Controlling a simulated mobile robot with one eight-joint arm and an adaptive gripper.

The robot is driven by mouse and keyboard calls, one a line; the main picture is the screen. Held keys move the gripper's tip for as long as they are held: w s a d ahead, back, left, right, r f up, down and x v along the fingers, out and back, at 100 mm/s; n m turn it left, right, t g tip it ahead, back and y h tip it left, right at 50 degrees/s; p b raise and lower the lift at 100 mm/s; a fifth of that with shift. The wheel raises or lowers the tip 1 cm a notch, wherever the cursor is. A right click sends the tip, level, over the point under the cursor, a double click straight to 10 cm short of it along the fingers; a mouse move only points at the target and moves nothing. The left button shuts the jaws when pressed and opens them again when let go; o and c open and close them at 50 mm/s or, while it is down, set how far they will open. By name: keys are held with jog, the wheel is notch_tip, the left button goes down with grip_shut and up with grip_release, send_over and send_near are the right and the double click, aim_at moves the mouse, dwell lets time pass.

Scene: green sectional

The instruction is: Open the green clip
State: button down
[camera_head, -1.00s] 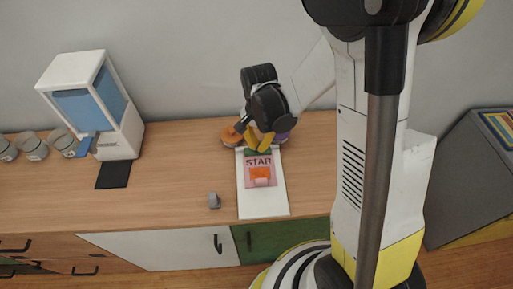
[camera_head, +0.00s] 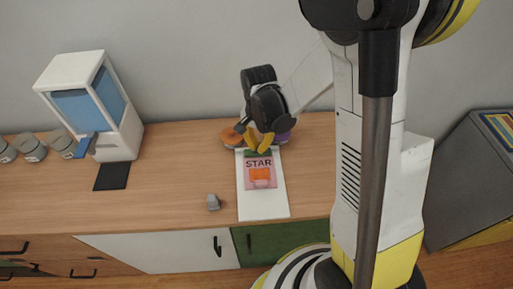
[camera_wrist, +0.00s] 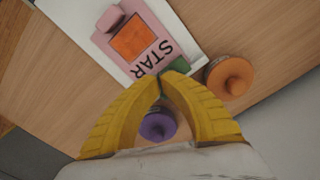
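The green clip (camera_head: 258,153) sits at the top end of a white clipboard (camera_head: 263,208), beside the pink STAR card (camera_head: 260,164). In the wrist view the clip (camera_wrist: 178,66) shows just past the fingertips, partly hidden by them. My gripper (camera_head: 257,150) has yellow fingers and points down at the clip. In the wrist view its fingertips (camera_wrist: 165,77) are close together with a narrow gap, right at the clip's edge. I cannot tell whether they press on a part of the clip.
An orange knobbed disc (camera_wrist: 230,77) lies close to one finger, and a purple knobbed disc (camera_wrist: 158,126) shows between the fingers. A small grey object (camera_head: 213,202) stands left of the clipboard. A white and blue dispenser (camera_head: 120,133) stands further left.

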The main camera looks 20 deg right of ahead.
jog(key=shift+w+d, duration=0.2)
jog(key=shift+w, duration=0.55)
jog(key=shift+w+d, duration=0.2)
jog(key=shift+w, duration=0.6)
jog(key=shift+w+d, duration=0.2)
jog(key=shift+w, duration=0.55)
jog(key=shift+s, duration=0.1)
jog(key=shift+s+a+r, duration=0.2)
jog(key=shift+s+r, duration=0.3)
jog(key=shift+s, duration=0.2)
jog(key=shift+r+p, duration=2.1)
jog(key=shift+r, duration=0.9)
